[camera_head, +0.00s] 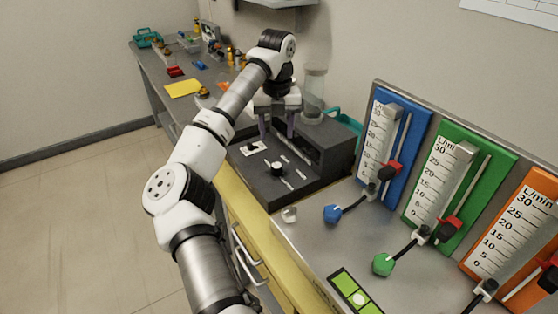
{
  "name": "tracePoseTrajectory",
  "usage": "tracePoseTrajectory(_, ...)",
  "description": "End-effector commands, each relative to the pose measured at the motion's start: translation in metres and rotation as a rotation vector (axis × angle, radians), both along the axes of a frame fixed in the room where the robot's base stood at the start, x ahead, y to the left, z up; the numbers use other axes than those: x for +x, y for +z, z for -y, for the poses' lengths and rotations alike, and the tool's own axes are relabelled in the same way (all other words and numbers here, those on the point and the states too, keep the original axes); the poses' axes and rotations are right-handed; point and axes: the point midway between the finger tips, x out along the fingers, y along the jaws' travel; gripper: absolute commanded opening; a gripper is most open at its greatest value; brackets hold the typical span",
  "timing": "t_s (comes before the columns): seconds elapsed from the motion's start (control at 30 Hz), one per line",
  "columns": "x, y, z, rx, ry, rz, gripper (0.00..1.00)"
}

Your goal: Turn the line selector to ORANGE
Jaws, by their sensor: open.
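My gripper (277,125) points down over the dark machine (318,182), with its two fingers apart and nothing seen between them. Small white labels lie around the knob, too small to read. I cannot tell for sure that this knob is the line selector, nor where it points. The orange flow meter panel (516,240) is at the right edge, partly cut off. The green panel (467,160) and blue panel (395,138) stand left of it.
Levers with a blue handle (332,213) and a green handle (383,264) stick out before the panels. A green plate with a white round part (357,299) lies at the front edge. A clear cylinder (314,94) stands behind the machine. A yellow sheet (183,88) lies farther back.

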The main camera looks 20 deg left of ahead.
Motion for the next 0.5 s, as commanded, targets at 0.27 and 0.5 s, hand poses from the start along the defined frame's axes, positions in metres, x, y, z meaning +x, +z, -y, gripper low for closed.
tracePoseTrajectory(0.27,-0.001,-0.060,0.001,-0.004,-0.003,-0.001,0.52)
tracePoseTrajectory(0.5,0.000,-0.097,0.000,-0.004,-0.002,0.002,0.52)
